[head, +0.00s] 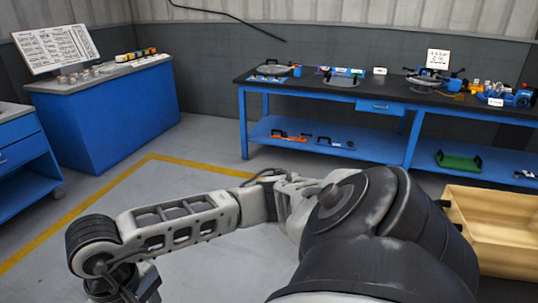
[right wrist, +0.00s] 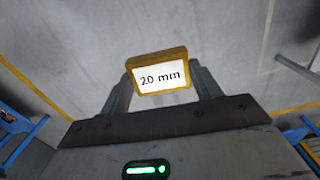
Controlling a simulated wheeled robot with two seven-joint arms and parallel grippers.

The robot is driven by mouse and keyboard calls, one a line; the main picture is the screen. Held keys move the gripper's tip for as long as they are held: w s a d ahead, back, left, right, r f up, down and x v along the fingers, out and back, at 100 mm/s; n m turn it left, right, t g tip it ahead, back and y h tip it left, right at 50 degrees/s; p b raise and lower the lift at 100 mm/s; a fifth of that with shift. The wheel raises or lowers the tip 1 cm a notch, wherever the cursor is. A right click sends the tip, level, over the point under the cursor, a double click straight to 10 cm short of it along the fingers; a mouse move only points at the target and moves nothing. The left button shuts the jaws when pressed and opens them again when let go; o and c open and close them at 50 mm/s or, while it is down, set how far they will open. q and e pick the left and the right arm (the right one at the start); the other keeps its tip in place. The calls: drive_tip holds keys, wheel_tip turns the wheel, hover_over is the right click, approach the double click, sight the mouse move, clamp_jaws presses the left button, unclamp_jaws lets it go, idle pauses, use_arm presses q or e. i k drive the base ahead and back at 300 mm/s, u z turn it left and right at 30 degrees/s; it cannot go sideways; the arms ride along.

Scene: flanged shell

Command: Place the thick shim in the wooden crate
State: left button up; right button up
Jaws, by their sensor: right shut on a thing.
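In the right wrist view my right gripper (right wrist: 160,88) is shut on the thick shim (right wrist: 160,78), a yellow-edged block with a white face reading "20 mm". It is held between the two fingertips above the grey floor. In the head view the right gripper (head: 142,286) is at the lower left, partly cut off by the bottom edge, and the shim cannot be made out there. The wooden crate (head: 492,258) stands on the floor at the right edge, partly hidden behind my arm and cut off by the frame. My left gripper is not in view.
A long blue workbench (head: 300,90) with tools and parts on top stands at the back. A green tray (head: 458,161) is on its lower shelf. A blue cabinet (head: 110,115) with a sloped board (head: 56,48) is at the left. The floor inside the yellow line (head: 80,213) is clear.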

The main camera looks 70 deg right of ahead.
sight(503, 238)
drive_tip(key=i, duration=1.6)
drive_tip(key=z, duration=3.2)
drive_tip(key=i, duration=4.05)
drive_tip(key=z, duration=2.85)
drive_tip(key=i, duration=0.9)
drive_tip(key=u, duration=0.05)
